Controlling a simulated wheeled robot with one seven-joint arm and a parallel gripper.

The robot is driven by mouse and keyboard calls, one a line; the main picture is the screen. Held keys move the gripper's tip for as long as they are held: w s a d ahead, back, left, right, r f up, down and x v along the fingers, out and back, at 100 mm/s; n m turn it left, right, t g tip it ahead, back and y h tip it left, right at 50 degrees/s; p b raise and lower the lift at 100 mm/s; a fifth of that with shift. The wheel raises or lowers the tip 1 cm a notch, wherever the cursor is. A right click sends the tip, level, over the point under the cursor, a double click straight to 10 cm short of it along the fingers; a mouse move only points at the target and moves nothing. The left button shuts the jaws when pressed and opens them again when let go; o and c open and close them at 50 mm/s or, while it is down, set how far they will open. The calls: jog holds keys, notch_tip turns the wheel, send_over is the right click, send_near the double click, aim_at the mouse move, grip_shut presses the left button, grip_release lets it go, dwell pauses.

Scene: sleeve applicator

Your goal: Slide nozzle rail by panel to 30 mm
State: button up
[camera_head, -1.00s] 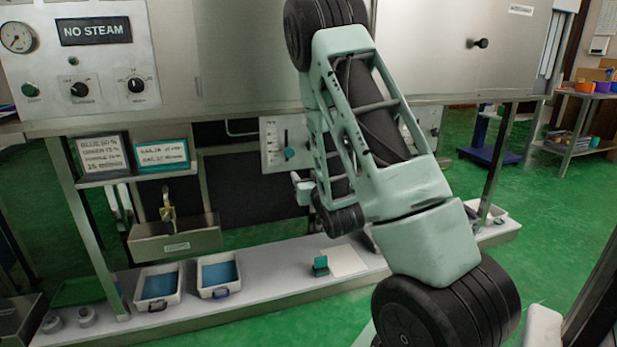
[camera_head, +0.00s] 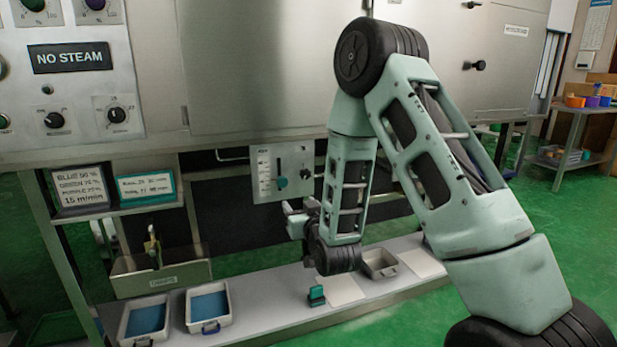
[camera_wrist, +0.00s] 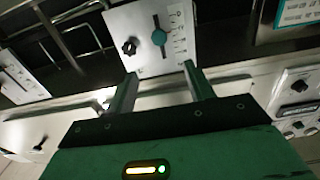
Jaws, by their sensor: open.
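The rail panel (camera_head: 276,172) is a pale plate under the machine body, with a vertical slot, a scale and a teal slider knob (camera_head: 281,183). A dark round knob (camera_head: 306,173) sits to the right of the slot. In the wrist view the panel (camera_wrist: 152,62) appears turned over, with the teal knob (camera_wrist: 159,37) and the dark knob (camera_wrist: 130,46) beyond my fingertips. My gripper (camera_wrist: 159,72) is open and empty, its two fingers apart and pointing at the panel. In the head view my gripper (camera_head: 291,212) is small, just below the panel. The scale figures are too small to read.
A shelf below holds trays with blue contents (camera_head: 150,318), a grey bin (camera_head: 379,263) and a teal block (camera_head: 316,295). A handle bar (camera_head: 232,155) is left of the panel. Two signs (camera_head: 146,186) stand at left. The wrist view shows other panels (camera_wrist: 297,100) at its sides.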

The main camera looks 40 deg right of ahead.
aim_at(283, 182)
jog(key=b+x, duration=0.1)
jog(key=x, duration=1.6)
jog(key=shift+w+d+f+b, duration=0.1)
jog(key=shift+w+b, duration=0.1)
jog(key=shift+b, duration=0.2)
